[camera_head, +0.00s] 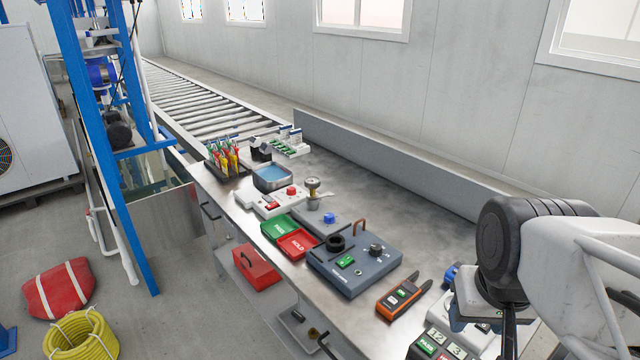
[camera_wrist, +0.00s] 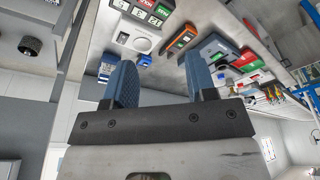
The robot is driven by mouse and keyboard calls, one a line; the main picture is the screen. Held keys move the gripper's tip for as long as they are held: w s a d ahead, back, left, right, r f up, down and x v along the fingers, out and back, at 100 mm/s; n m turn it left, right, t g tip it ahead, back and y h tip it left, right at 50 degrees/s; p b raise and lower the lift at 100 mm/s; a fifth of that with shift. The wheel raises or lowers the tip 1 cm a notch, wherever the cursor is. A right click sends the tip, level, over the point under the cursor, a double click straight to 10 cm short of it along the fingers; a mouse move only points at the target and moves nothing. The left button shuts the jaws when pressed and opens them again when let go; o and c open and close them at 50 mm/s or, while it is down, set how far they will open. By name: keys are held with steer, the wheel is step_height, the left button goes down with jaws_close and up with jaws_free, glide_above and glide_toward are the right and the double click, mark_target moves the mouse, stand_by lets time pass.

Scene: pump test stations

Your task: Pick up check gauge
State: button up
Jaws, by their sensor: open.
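What looks like the check gauge (camera_head: 313,187) has a round, brass-coloured head on a short stem. It stands upright on the bench in the head view, beside a grey plate with a blue knob (camera_head: 330,218). It is too small to make out surely in the wrist view. My gripper (camera_wrist: 162,75) is open and empty, its two blue fingers apart above the bench. In the head view my arm is at the right edge, far to the right of the gauge and toward the near end of the bench. The fingertips are not clear there.
A grey test box (camera_head: 355,263) with knobs, green and red trays (camera_head: 297,243), an orange meter (camera_head: 403,297) and PASS sign blocks (camera_head: 425,345) lie between arm and gauge. A blue-lined bin (camera_head: 272,178) stands beyond. A raised back panel (camera_head: 390,165) edges the bench.

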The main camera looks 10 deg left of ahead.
steer(key=o, duration=0.7)
steer(key=shift+c, duration=0.2)
steer(key=shift+w, duration=0.1)
steer(key=w+a+n+t, duration=0.1)
steer(key=w+a+t, duration=0.25)
steer(key=w, duration=1.55)
steer(key=w+a+n+t, duration=0.2)
steer(key=w+t, duration=0.2)
steer(key=w, duration=1.5)
steer(key=w+a+f+n+t+y, duration=0.1)
steer(key=w+a+f+y, duration=0.1)
steer(key=w+a, duration=0.35)
steer(key=w+a+f+n+t+y, duration=0.1)
steer(key=w+a+f+y, duration=0.15)
steer(key=w, duration=0.65)
steer(key=n+g+y, duration=0.2)
steer(key=n+y, duration=0.2)
steer(key=y, duration=0.2)
glide_toward(312, 193)
step_height(312, 193, up, 4)
steer(key=w+a, duration=0.2)
steer(key=w, duration=0.1)
steer(key=shift+s+d+f, duration=0.15)
steer(key=shift+d+f, duration=0.05)
steer(key=shift+x, duration=1.25)
